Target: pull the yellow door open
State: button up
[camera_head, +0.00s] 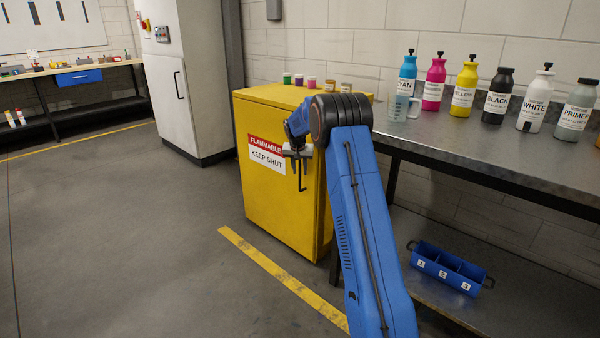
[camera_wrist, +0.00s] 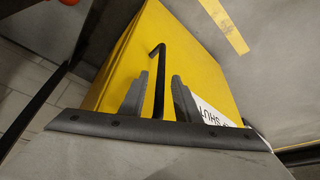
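The yellow cabinet (camera_head: 265,195) stands left of the metal bench, with its door shut. A red and white "FLAMMABLE KEEP SHUT" label (camera_head: 266,155) is on the door. The black bar handle (camera_head: 302,176) sits near the door's right edge. My gripper (camera_head: 297,153) is at the door front, by the upper part of the handle. In the wrist view my gripper (camera_wrist: 160,77) is open, its two fingers on either side of the handle (camera_wrist: 159,70), with a gap showing on both sides. The handle's lower end is hidden behind the gripper body in that view.
Small colored jars (camera_head: 299,80) stand on the cabinet top. The metal bench (camera_head: 450,140) at right carries several labelled bottles and a clear mug (camera_head: 398,108). A blue three-slot tray (camera_head: 447,268) lies on its lower shelf. The floor (camera_head: 150,240) left of the cabinet is clear.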

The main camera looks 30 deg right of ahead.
jog(key=shift+w+d+f, duration=0.15)
jog(key=shift+w+f, duration=0.05)
jog(key=shift+f, duration=0.4)
grip_shut()
